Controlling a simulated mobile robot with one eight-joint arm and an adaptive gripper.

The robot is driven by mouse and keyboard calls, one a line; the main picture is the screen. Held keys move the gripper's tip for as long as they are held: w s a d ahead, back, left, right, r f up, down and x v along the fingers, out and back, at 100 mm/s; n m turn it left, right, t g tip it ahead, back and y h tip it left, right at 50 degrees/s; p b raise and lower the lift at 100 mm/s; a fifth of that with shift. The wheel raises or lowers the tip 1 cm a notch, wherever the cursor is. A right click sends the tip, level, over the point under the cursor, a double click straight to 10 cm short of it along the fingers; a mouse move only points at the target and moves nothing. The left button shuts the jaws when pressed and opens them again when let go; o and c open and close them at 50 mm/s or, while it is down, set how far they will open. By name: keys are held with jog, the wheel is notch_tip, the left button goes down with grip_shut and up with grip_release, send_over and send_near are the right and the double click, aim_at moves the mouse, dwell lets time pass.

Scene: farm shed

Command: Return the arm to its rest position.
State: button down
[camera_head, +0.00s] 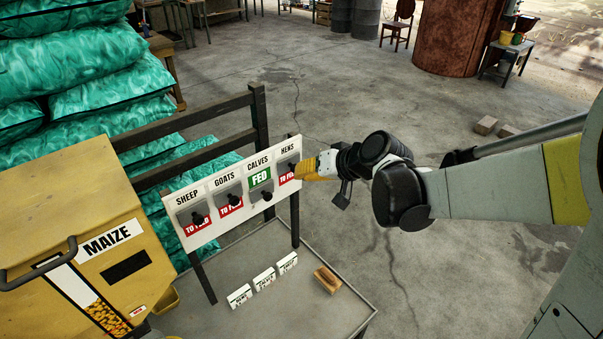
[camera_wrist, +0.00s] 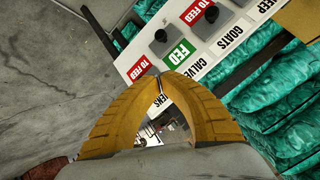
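My gripper (camera_head: 301,169) is in front of the HENS end of a white sign board (camera_head: 228,229) in the head view. In the wrist view, the two yellow fingers of my gripper (camera_wrist: 159,82) meet at their tips, with nothing visible held between them. The fingertips overlap the board by the HENS label and its red TO FEED sign (camera_wrist: 141,68); whether they touch it I cannot tell. The HENS knob is not visible. The CALVES slot shows a green FED sign (camera_head: 260,179). SHEEP and GOATS show red TO FEED signs. My arm reaches in from the right.
A yellow MAIZE bin (camera_head: 70,200) stands at left, with stacked green sacks (camera_head: 85,80) behind. The board stands on a grey table (camera_head: 330,313) holding small white labels (camera_head: 264,278) and a wooden brush-like block (camera_head: 327,279). Open concrete floor lies behind and right.

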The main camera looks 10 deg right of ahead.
jog(key=s+d+f+h+b, duration=0.2)
jog(key=s+d+b, duration=0.1)
jog(key=s, duration=0.4)
jog(key=s+d+f+h+b, duration=0.2)
jog(key=s+d+b, duration=0.1)
jog(key=s, duration=0.5)
jog(key=s+d+f+h+b, duration=0.2)
jog(key=s+d, duration=0.3)
jog(key=s, duration=0.3)
jog(key=shift+d+f+m+g+h+b, duration=0.3)
jog(key=shift+d+f+g+b, duration=0.1)
jog(key=shift+b, duration=0.2)
